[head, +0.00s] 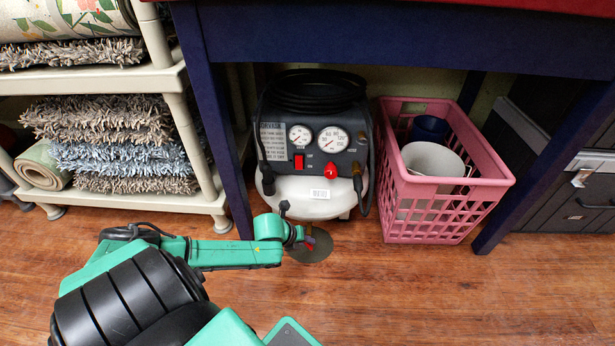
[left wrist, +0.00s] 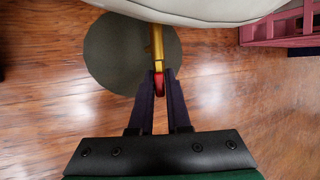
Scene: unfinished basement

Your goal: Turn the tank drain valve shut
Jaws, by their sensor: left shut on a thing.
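The air compressor stands on the floor under the blue table, with a white tank (head: 315,202) below a dark gauge panel (head: 328,148). In the left wrist view, the brass drain valve (left wrist: 157,42) sticks out from under the pale tank (left wrist: 205,8). Its small red handle (left wrist: 159,86) is in line with the brass body. My left gripper (left wrist: 160,76) is shut on this handle, one dark finger on each side. In the head view, my left gripper (head: 298,238) is low in front of the tank and mostly hides the valve. My right gripper is not in view.
A dark round disc (head: 312,252) lies on the wooden floor under the valve. A pink crate (head: 440,210) holding a white bucket stands right of the compressor. A blue table leg (head: 225,150) and a shelf of rugs (head: 150,195) are at left. The front floor is clear.

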